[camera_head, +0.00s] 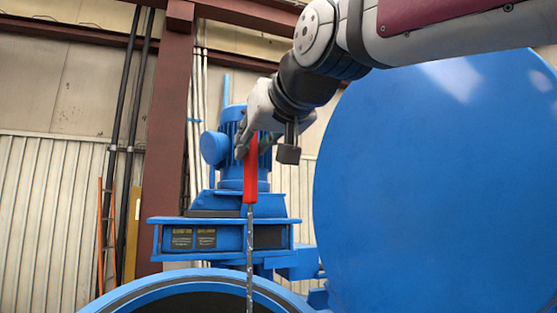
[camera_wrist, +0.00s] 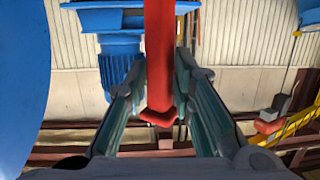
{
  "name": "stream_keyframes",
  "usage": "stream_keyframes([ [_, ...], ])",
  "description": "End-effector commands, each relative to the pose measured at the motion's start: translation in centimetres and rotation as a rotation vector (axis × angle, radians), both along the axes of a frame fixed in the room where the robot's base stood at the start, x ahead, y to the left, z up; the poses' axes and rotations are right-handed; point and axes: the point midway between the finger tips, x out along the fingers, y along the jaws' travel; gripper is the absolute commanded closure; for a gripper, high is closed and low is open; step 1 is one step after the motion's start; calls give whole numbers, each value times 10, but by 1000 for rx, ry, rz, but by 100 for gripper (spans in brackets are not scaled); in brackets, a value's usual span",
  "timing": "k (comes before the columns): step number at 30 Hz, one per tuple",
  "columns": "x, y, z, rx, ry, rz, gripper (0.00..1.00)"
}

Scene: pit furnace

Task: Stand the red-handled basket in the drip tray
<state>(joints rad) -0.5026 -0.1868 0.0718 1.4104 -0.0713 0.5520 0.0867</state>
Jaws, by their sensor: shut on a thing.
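My gripper (camera_head: 247,145) is at the upper middle of the head view, shut on the red handle (camera_head: 250,178). A thin grey rod (camera_head: 250,260) hangs straight down from the handle and leaves the picture at the bottom. The basket body is below the frame and hidden. In the wrist view the red handle (camera_wrist: 160,60) stands between the two fingers of my gripper (camera_wrist: 160,85). The drip tray is not seen in either view.
A round blue furnace rim (camera_head: 190,280) curves along the bottom, behind or below the rod. A large blue disc-shaped lid (camera_head: 440,180) fills the right. A blue motor unit (camera_head: 215,235) stands behind the handle. A dark red steel column (camera_head: 172,130) rises at left.

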Motion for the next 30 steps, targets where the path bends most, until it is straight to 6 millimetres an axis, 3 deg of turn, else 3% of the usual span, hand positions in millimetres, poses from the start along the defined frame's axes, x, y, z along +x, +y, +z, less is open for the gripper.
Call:
stream_keyframes([
  [30, -90, -68, 4, 7, -8, 0, 100],
])
